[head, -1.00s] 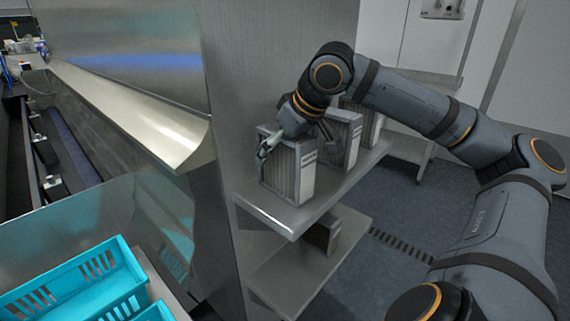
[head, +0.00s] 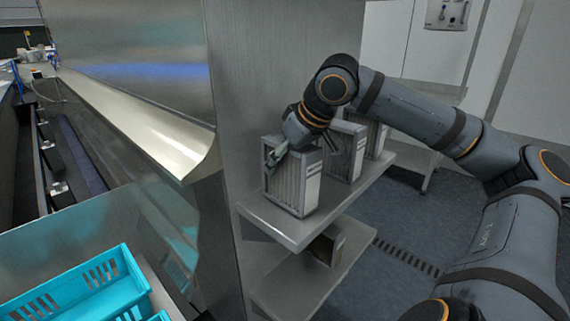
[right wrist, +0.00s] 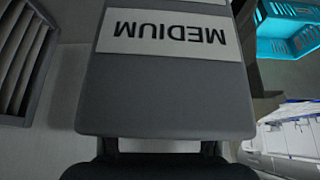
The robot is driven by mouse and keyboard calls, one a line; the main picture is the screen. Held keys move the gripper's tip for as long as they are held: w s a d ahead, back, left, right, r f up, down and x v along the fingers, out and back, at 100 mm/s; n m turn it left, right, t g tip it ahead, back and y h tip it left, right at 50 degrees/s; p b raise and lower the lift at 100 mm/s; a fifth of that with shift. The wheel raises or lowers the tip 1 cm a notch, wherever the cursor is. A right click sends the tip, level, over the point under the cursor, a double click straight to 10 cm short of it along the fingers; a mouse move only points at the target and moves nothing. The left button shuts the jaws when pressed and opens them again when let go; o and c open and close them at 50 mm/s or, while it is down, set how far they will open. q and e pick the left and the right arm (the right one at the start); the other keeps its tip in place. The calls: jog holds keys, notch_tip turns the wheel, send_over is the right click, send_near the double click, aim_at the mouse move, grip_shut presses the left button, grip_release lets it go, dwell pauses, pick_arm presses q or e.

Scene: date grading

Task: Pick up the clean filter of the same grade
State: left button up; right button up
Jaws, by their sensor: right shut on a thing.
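A box-shaped grey filter with pale pleats (head: 290,188) stands upright at the near end of the upper shelf (head: 296,237). My right gripper (head: 277,152) is shut on its top edge. Whether the filter rests on the shelf or is just clear of it, I cannot tell. In the right wrist view the held filter's grey frame (right wrist: 165,95) fills the middle, with a label reading MEDIUM upside down. More filters stand behind it on the same shelf, a second one (head: 346,160) and a third one (head: 377,141), partly hidden by my arm. My left gripper is out of view.
A brownish filter (head: 325,247) stands on the lower shelf (head: 318,288), partly hidden by the upper shelf. A steel wall panel (head: 240,75) rises close to the left of the shelves. A turquoise crate (head: 88,290) is at the lower left. Floor is open at right.

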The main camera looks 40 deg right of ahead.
jog(key=p+v, duration=0.1)
jog(key=v, duration=0.2)
jog(key=a+p+v, duration=0.1)
jog(key=v, duration=0.3)
jog(key=p+v, duration=0.1)
jog(key=v, duration=0.2)
jog(key=shift+w+a+r, duration=0.2)
jog(key=shift+a+r, duration=0.1)
jog(key=shift+r, duration=0.25)
jog(key=s, duration=0.1)
jog(key=s+b, duration=0.1)
jog(key=shift+s+a+r, duration=0.2)
jog(key=shift+s+a, duration=0.15)
jog(key=shift+s, duration=0.05)
jog(key=s+a+r, duration=0.1)
jog(key=s+r, duration=0.1)
jog(key=s, duration=0.4)
jog(key=shift+a+r, duration=0.2)
jog(key=shift+r, duration=0.2)
